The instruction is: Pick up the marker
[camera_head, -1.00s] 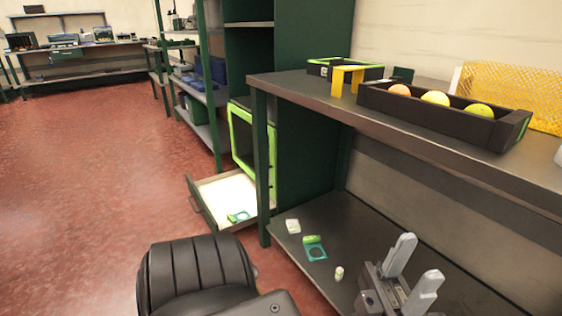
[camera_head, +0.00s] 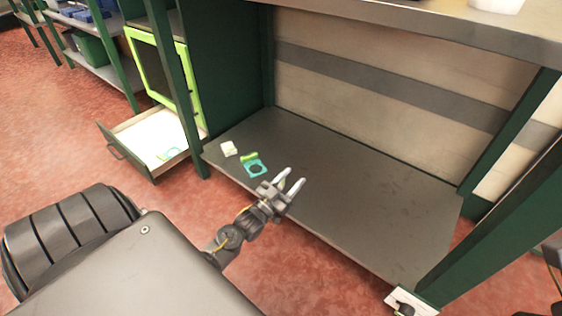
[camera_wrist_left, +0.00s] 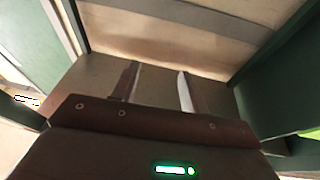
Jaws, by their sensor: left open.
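No thing is clearly recognisable as the marker. A small green piece (camera_head: 249,157) and a teal piece with a round hole (camera_head: 256,169) lie together on the lower shelf (camera_head: 340,200) in the head view, near a small white block (camera_head: 228,148). My left gripper (camera_head: 289,181) is over the shelf's front part, just right of these pieces, with its fingers apart. It also shows in the left wrist view (camera_wrist_left: 158,88), with no object visible between its fingertips. My gripper may hide something on the shelf.
Green posts (camera_head: 515,125) and the upper tabletop (camera_head: 400,28) frame the shelf. Its middle and right are bare. A white item with a black part (camera_head: 412,303) is at the lower right.

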